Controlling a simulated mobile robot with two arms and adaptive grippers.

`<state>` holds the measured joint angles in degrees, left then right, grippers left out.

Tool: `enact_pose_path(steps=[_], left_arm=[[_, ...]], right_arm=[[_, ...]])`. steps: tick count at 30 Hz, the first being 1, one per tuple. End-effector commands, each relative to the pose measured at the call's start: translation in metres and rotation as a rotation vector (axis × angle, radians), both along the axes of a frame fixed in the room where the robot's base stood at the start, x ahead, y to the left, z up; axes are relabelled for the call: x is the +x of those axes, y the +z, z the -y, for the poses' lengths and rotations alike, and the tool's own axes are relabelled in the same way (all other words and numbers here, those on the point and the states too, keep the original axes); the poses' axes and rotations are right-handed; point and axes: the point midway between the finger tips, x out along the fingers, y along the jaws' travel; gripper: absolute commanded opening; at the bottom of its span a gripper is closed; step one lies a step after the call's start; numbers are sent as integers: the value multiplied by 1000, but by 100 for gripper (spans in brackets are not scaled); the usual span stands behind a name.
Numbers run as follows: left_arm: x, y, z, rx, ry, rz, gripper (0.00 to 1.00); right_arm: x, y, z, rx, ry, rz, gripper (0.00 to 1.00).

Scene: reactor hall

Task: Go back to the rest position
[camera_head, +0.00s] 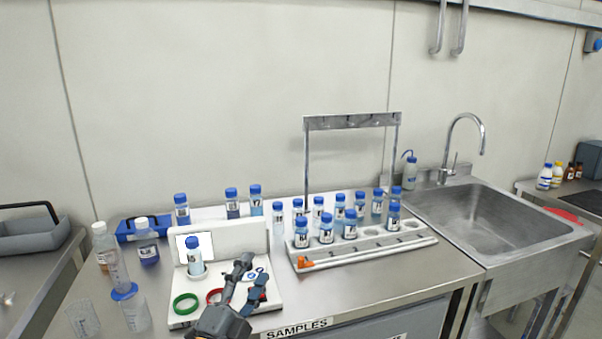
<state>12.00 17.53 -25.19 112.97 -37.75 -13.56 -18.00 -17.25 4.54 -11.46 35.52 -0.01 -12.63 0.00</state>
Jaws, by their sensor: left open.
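My left gripper (252,270) reaches in from the bottom edge, over the right front of a white stand (215,234). Its fingers are apart and I see nothing held between them. A blue-capped bottle (194,257) stands upright on the stand, left of the gripper and apart from it. A green ring (185,304) and a red ring (215,296) lie on the stand's base; the gripper partly hides the base. My right gripper is not in view.
A white rack (365,249) with several blue-capped bottles stands right of the gripper. Clear beakers (135,313) stand at the front left. A metal frame (352,122) rises behind the rack. A sink (485,222) is at right.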

Motion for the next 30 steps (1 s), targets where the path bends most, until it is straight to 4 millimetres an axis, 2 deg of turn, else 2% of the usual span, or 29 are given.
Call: enact_pose_path(steps=[1,3,5,6,9,12,15,18,26,27,30], left_arm=[[-8,-27,-19,-104,60,-128,51],[-22,-67,-46,-245,152,-313,51],[-41,-104,-66,-356,232,-475,51],[-56,-128,-77,-424,284,-579,51],[-104,-183,-97,-569,406,-827,51],[-154,-223,-108,-673,509,-1035,51],[-197,-249,-112,-742,589,-1193,51],[-235,-266,-113,-789,656,-1322,51],[-322,-287,-111,-866,797,-1595,51],[-330,-291,-111,-871,813,-1623,51],[-320,-316,-110,-862,815,-1624,51]], right_arm=[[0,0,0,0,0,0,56],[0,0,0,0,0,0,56],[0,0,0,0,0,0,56],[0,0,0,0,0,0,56],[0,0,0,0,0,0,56],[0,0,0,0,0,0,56],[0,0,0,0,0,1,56],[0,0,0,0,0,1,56],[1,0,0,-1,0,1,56],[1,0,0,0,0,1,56],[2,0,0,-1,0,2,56]])
